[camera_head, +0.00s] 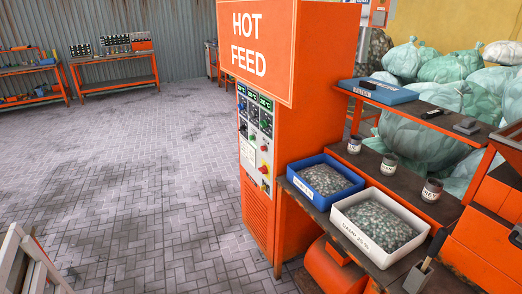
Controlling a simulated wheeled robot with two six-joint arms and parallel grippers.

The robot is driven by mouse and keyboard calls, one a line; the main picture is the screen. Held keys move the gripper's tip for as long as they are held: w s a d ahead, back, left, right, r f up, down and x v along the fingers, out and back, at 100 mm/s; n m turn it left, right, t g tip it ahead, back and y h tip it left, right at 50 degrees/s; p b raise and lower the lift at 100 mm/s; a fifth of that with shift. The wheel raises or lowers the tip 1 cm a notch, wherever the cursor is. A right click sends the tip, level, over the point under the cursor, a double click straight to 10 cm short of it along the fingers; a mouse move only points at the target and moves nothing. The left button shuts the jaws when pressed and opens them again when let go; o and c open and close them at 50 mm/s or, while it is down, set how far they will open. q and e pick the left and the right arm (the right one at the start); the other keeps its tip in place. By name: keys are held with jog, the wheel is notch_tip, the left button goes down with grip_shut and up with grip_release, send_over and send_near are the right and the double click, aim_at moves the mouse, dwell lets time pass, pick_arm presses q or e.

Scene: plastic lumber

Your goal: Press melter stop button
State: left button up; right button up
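The orange machine cabinet marked "HOT FEED" (322,110) stands in the middle of the camera_head view. A grey control panel (255,140) is on its left face, seen at a steep angle. The panel carries small green-lit displays, dark knobs and several coloured buttons. Red buttons (264,170) show on the panel's lower right part. The labels are too small to read, so I cannot tell which one is the melter stop button. Neither of my grippers is in view.
A shelf right of the cabinet holds a blue bin (325,182) and a white bin (378,226) of pellets, plus several small cups. Bulging sacks (425,140) are behind. Workbenches (115,70) line the back wall. The paved floor (150,170) left of the cabinet is clear.

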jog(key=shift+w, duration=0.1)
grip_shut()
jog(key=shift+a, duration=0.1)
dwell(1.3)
